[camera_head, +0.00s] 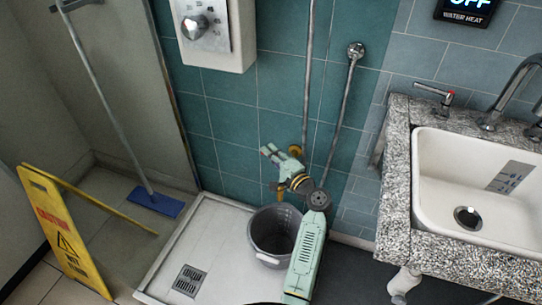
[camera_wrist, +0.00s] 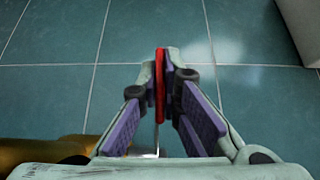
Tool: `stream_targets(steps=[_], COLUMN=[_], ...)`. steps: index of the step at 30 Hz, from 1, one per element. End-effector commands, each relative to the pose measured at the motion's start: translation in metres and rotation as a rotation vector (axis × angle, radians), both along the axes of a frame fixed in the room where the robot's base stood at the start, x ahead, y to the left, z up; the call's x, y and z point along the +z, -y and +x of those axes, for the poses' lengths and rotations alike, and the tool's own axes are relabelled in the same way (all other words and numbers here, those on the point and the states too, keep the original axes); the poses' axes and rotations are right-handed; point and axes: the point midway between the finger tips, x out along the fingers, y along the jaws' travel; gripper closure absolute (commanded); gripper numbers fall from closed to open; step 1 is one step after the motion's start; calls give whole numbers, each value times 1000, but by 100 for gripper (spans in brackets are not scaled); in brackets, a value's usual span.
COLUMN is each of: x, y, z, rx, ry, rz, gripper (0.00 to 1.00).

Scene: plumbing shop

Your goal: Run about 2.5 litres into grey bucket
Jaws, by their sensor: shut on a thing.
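The grey bucket (camera_head: 262,238) stands upright on the white shower tray, below the brass tap (camera_head: 283,197) on the teal wall. Its right side is partly hidden by my arm, and I see no clear water level in it. My gripper (camera_head: 269,152) is at the wall above the bucket. In the wrist view, my gripper (camera_wrist: 162,68) is shut on a thin red lever (camera_wrist: 160,95), which stands upright between the fingertips. Part of the brass body (camera_wrist: 40,152) shows at lower left there. The lever cannot be made out in the head view.
A granite counter (camera_head: 396,190) with a white sink (camera_head: 440,185) is at right. A yellow wet-floor sign (camera_head: 62,235) and a blue mop (camera_head: 155,204) stand at left. A floor drain (camera_head: 189,281) lies left of the bucket. A pipe (camera_head: 343,110) runs down the wall.

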Motion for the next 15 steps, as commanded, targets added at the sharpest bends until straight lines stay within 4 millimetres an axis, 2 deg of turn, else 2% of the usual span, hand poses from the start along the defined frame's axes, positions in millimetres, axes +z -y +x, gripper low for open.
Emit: stream_targets(steps=[1, 15], x=[-6, -3], y=[1, 1], z=[-1, -23], rx=[35, 388], ry=[2, 1], rz=[-2, 0], gripper=[100, 100])
